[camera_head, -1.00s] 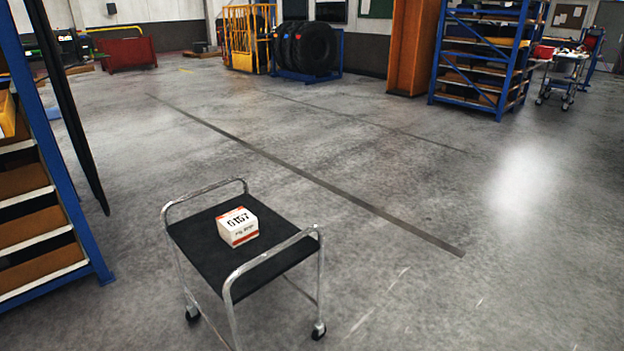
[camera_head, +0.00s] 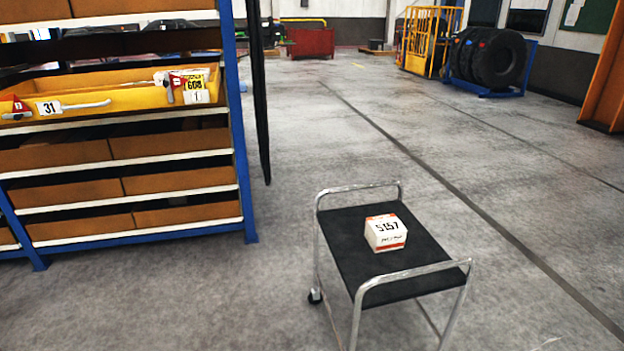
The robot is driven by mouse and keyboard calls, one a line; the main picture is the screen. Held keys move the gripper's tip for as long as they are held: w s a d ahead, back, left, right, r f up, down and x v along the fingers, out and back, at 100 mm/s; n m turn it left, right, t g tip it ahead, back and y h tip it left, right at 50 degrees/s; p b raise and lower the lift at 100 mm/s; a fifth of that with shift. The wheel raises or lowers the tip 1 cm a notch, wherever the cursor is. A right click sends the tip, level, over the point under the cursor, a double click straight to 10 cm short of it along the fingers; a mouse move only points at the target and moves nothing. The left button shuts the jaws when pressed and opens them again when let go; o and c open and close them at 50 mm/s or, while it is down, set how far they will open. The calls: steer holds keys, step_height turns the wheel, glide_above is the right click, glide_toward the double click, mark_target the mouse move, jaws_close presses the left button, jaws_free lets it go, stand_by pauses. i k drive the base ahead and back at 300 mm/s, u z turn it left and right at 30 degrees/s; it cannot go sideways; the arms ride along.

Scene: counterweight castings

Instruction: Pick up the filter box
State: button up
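The filter box (camera_head: 386,233) is a small white carton with red-orange bands and dark print on its top and front. It sits on the black top of a small cart (camera_head: 350,262) with chrome rails at two ends, right of the picture's middle. The box stands clear of both rails, with bare black surface around it. My gripper is not in view.
A blue shelf rack (camera_head: 240,140) with brown bins and a yellow tray (camera_head: 120,90) stands at left. A dark upright panel (camera_head: 260,100) is beside it. Tyres (camera_head: 487,58) and a yellow cage (camera_head: 430,40) are far back. Open floor surrounds the cart.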

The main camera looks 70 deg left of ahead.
mark_target(386, 233)
steer(key=u, duration=1.75)
